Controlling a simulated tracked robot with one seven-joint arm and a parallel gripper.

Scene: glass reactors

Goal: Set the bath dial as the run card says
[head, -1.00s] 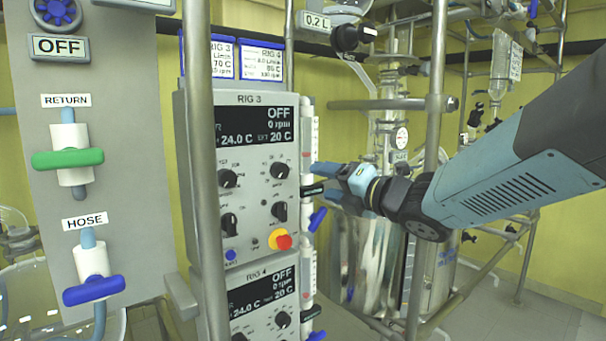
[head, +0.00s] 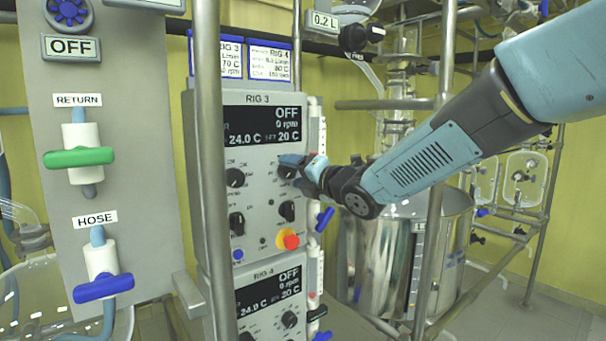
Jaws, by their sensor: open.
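The RIG 3 control box (head: 262,185) faces me in the middle. Its display (head: 262,126) reads OFF, 0 rpm, 24.0 C and 20 C. My gripper (head: 291,165) is open, its fingertips at the upper right dial (head: 285,170) and partly covering it. I cannot tell whether they touch it. An upper left dial (head: 235,177), a lower left dial (head: 237,224) and a lower right dial (head: 287,211) are uncovered; their labels are too small to read. The RIG 3 run card (head: 232,57) above is partly hidden by a pole; "0 C" shows on it.
A steel pole (head: 208,170) stands close before the box's left edge. A red-yellow stop button (head: 288,239) and blue valve handle (head: 325,219) lie below my gripper. The RIG 4 box (head: 270,305) is underneath, its card (head: 270,62) above. A steel vessel (head: 385,255) stands right.

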